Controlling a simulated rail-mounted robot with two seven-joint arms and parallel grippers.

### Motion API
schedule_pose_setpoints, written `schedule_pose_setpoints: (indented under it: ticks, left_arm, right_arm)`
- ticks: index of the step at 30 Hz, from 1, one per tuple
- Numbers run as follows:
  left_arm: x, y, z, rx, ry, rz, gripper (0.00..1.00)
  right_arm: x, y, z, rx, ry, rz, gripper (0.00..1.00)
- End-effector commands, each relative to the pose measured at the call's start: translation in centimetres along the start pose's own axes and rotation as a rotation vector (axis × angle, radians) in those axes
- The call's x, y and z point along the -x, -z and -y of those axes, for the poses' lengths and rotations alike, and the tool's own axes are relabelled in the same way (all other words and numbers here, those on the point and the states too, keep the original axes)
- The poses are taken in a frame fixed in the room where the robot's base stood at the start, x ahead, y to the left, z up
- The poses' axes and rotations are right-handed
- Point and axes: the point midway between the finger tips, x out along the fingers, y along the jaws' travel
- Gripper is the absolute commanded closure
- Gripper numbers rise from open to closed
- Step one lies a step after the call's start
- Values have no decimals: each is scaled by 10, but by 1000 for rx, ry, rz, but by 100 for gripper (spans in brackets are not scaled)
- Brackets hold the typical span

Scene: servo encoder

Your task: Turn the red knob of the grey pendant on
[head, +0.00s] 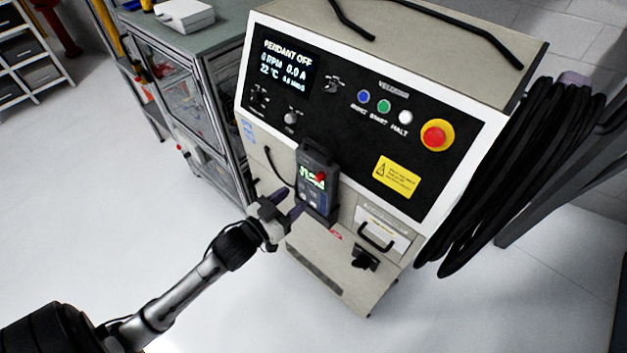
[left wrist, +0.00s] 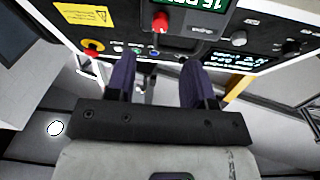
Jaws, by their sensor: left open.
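The grey pendant (head: 309,207) hangs upright on the front of the cabinet, with a small lit green screen. Its red knob (head: 320,177) sits on the right of its face. In the left wrist view the red knob (left wrist: 160,22) shows at the top, below part of the green screen, in line with the gap between my fingers. My left gripper (head: 289,202) is at the lower left of the pendant, in front of it. Its two purple fingers (left wrist: 157,72) are apart with nothing between them. I cannot tell whether a finger touches the pendant. My right gripper is not in view.
The cabinet's panel (head: 345,120) has a display reading "PENDANT OFF", several buttons and a red emergency stop (head: 437,135). A drawer handle (head: 376,238) juts out right of the pendant. Black cables (head: 490,180) hang at the right. The floor at left is clear.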

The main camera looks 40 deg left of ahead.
Motion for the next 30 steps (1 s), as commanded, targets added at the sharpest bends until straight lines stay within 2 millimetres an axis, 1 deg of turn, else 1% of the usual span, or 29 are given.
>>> schedule_pose_setpoints:
  ticks: [1, 6, 9, 13, 19, 29, 30]
  left_arm:
    - [-11, 2, 0, 0, 1, -2, 52]
    - [-40, 1, 0, 1, 1, 0, 52]
    - [-54, 1, 0, 1, 0, 1, 52]
    - [-68, 0, 0, 1, 1, 0, 52]
    - [-79, 0, 0, 1, 0, 1, 52]
    - [-81, -1, 0, 1, 0, 2, 52]
    - [-81, -1, 0, 1, 0, 2, 53]
  right_arm:
    - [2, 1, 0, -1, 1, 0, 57]
    - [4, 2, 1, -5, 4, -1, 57]
    - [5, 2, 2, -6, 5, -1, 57]
    - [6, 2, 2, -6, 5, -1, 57]
    - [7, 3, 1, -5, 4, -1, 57]
    - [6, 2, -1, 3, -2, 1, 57]
    - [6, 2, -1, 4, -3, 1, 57]
